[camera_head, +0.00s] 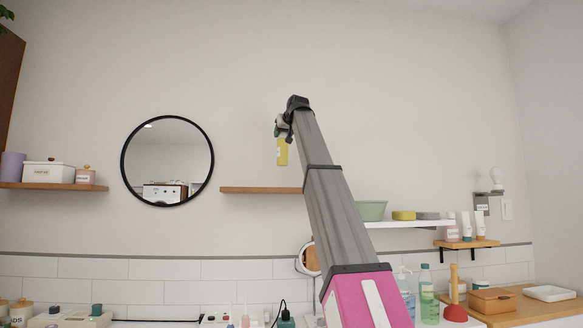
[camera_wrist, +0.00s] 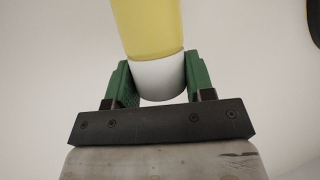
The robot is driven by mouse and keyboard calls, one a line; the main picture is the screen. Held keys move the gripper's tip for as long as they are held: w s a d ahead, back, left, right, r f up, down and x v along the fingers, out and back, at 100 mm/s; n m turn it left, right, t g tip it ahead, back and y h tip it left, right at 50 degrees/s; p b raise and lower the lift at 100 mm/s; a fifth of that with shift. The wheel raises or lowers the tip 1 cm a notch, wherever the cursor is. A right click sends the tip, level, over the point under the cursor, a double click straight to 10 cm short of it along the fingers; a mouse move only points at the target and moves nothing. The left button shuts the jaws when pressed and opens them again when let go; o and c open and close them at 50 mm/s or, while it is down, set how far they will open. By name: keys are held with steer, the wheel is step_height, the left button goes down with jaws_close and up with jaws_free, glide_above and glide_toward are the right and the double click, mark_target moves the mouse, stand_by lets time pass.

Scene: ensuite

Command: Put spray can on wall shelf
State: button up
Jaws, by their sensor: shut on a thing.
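The spray can is yellow with a white end. My gripper (camera_head: 281,128) is shut on the spray can (camera_head: 282,153), which hangs below it, roughly upright. In the wrist view, the green fingers of my gripper (camera_wrist: 158,82) press the white end of the can (camera_wrist: 150,25) from both sides; the yellow body's far end is out of the frame. A bare wooden wall shelf (camera_head: 255,190) shows just below the can in the head view. A gap shows between can and shelf; their distance in depth is unclear. My arm hides the shelf's right end.
A round black-framed mirror (camera_head: 168,161) hangs left of the shelf. Another wooden shelf (camera_head: 40,187) at far left holds several containers. A white shelf (camera_head: 400,224) at right holds a green basin (camera_head: 371,210) and a yellow item. A cluttered counter runs below.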

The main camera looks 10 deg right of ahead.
steer(key=w+d+f, duration=0.3)
steer(key=d+f, duration=0.4)
steer(key=f, duration=0.2)
steer(key=shift+w+d, duration=0.2)
steer(key=shift+w, duration=0.05)
steer(key=o, duration=1.2)
steer(key=shift+f, duration=0.1)
steer(key=shift+o, duration=0.2)
steer(key=v, duration=1.2)
steer(key=shift+r, duration=0.25)
